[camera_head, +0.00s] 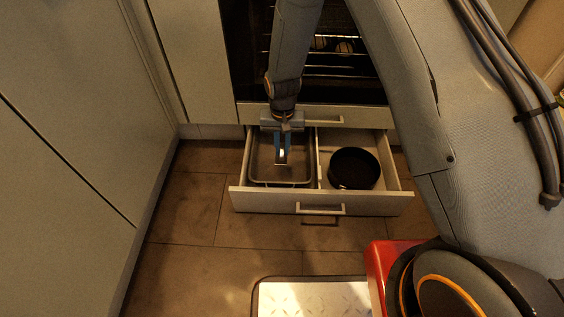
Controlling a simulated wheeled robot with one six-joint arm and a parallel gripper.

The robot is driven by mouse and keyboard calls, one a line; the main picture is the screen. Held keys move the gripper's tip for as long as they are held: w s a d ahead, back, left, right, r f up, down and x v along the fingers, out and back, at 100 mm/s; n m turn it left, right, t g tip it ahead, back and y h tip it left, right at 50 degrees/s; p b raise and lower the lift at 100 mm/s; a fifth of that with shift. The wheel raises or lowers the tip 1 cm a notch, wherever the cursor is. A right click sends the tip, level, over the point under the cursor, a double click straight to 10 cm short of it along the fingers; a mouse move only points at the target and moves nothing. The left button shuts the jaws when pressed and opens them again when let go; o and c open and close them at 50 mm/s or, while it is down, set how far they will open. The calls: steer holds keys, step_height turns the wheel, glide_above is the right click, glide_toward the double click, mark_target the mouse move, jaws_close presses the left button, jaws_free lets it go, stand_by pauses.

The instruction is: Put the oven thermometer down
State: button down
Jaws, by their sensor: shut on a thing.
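My gripper (283,157) points down over the left part of the open drawer (268,200) below the oven. Its two blue fingers are shut on a small, pale, bright thing (282,154), which I take to be the oven thermometer. Its face and markings are too small to read. Behind and below the fingers is a grey rectangular baking tray (262,172) in the drawer's left compartment. I cannot tell whether the held thing touches the tray or hangs above it.
A round dark pan (354,168) sits in the drawer's right compartment. The oven (335,80) with racks stands behind the drawer. Pale cabinets (75,120) line the left. Brown floor tiles (190,235) are clear in front, with a light mat (312,298) nearer me.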

step_height(320, 180, down, 10)
steer(key=b, duration=0.5)
steer(key=shift+r, duration=0.1)
steer(key=c, duration=1.7)
jaws_free()
steer(key=shift+c, duration=0.2)
